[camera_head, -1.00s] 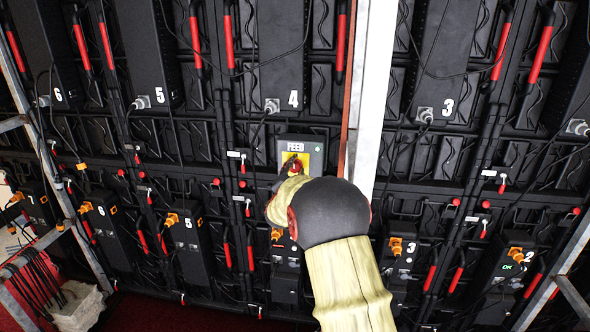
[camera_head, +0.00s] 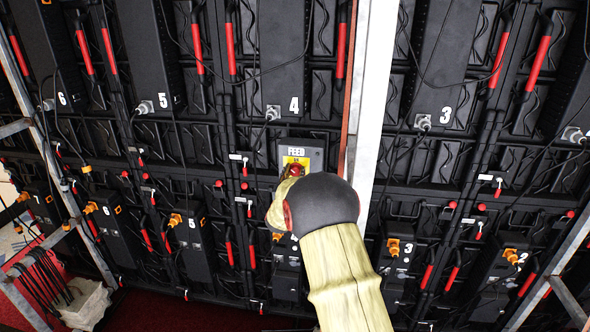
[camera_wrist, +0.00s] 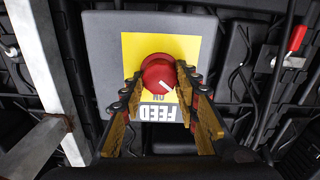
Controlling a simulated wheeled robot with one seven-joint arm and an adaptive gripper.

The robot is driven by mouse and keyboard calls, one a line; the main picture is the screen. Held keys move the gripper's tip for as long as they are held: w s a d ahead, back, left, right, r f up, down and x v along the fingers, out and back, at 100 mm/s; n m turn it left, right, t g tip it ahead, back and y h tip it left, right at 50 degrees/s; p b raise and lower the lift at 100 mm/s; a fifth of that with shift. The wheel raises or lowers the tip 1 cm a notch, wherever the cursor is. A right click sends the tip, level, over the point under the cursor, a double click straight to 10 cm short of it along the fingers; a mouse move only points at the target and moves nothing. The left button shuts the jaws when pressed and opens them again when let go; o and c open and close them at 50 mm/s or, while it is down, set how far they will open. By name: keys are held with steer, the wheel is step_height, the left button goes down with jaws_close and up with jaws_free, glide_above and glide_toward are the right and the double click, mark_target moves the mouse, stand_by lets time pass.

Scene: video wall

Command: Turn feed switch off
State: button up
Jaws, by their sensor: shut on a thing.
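The feed switch is a red round knob (camera_wrist: 158,75) on a yellow plate of a grey box marked FEED (camera_wrist: 105,60). The wrist view shows it upside down, with the ON label beside the knob and a short white mark on the knob pointing slantwise. In the head view the FEED box (camera_head: 313,146) is on the wall left of the white post, its knob partly hidden by my arm. My gripper (camera_wrist: 160,84) has one finger on each side of the knob and is shut on it. The fingertips' exact contact is partly hidden.
A white post (camera_head: 373,100) stands just right of the FEED box. Black numbered boxes, cables and red handles (camera_head: 345,45) cover the wall around it. A metal frame (camera_head: 60,200) is at the left, with a white bag (camera_head: 85,303) at its foot.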

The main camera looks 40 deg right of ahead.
steer(key=n+p, duration=0.2)
steer(key=n, duration=0.2)
steer(key=shift+w+a+n+p, duration=0.1)
steer(key=shift+n+p, duration=0.85)
steer(key=shift+n, duration=0.85)
steer(key=shift+f+n, duration=0.1)
steer(key=shift+n, duration=0.2)
steer(key=o, duration=1.2)
steer(key=shift+c, duration=0.2)
steer(key=v, duration=1.2)
steer(key=shift+w, duration=0.1)
